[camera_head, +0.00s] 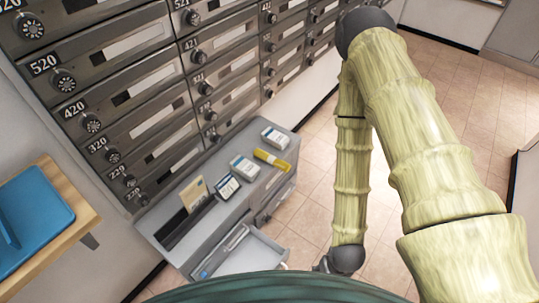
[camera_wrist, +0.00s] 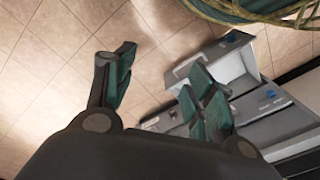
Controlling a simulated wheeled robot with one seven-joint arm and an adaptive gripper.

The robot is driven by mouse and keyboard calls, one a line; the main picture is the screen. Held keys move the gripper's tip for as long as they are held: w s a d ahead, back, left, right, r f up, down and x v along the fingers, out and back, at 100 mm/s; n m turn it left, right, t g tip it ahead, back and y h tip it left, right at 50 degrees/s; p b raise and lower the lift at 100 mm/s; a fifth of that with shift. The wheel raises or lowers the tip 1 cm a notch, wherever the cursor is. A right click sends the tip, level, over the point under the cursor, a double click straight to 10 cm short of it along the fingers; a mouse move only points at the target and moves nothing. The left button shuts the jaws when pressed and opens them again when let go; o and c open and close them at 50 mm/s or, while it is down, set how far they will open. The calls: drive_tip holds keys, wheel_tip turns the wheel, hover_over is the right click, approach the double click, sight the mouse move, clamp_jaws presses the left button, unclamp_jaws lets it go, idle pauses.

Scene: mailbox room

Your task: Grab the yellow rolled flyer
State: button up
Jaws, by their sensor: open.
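The yellow rolled flyer (camera_head: 272,160) lies on the grey cabinet top (camera_head: 262,192) near its right edge, below the wall of mailboxes. In the wrist view my gripper (camera_wrist: 160,85) is open with nothing between its dark green fingers. It hangs over the tiled floor, with the grey cabinet (camera_wrist: 290,125) beyond the fingers at the right. In the head view my arm comes down to the right of the cabinet, and its end (camera_head: 335,262) is low and partly hidden at the bottom. I cannot make out the flyer in the wrist view.
White-and-blue boxes (camera_head: 245,168) stand beside the flyer, and an upright tan envelope (camera_head: 195,194) is in a slot at the left. An open drawer (camera_head: 240,254) juts from the cabinet front. A wooden shelf (camera_head: 75,230) with a blue tray is at the left. Floor at the right is clear.

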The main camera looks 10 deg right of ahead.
drive_tip(key=w+a+f+m+t+y+b, duration=0.1)
drive_tip(key=w+a+f+m+t+b, duration=0.15)
drive_tip(key=w+m+b, duration=0.35)
drive_tip(key=w+a+f+m+t+y+b, duration=0.1)
drive_tip(key=w+a+f+m+b, duration=0.15)
drive_tip(key=w+b, duration=0.45)
drive_tip(key=m+t+y+b, duration=0.1)
drive_tip(key=m+t+b, duration=0.5)
drive_tip(key=m+b, duration=0.9)
approach(283, 166)
drive_tip(key=n+b, duration=0.1)
drive_tip(key=b+x, duration=0.2)
drive_tip(key=x, duration=0.3)
drive_tip(key=shift+w+a+f, duration=0.1)
drive_tip(key=shift+w+a, duration=0.05)
drive_tip(key=shift+a, duration=0.1)
drive_tip(key=shift+d+b+x, duration=0.1)
drive_tip(key=shift+b+x, duration=0.75)
drive_tip(key=shift+x, duration=0.45)
drive_tip(key=shift+d+b+x, duration=0.15)
drive_tip(key=shift+b+x, duration=0.7)
drive_tip(key=shift+x, duration=0.5)
drive_tip(key=shift+c, duration=0.3)
drive_tip(key=c, duration=1)
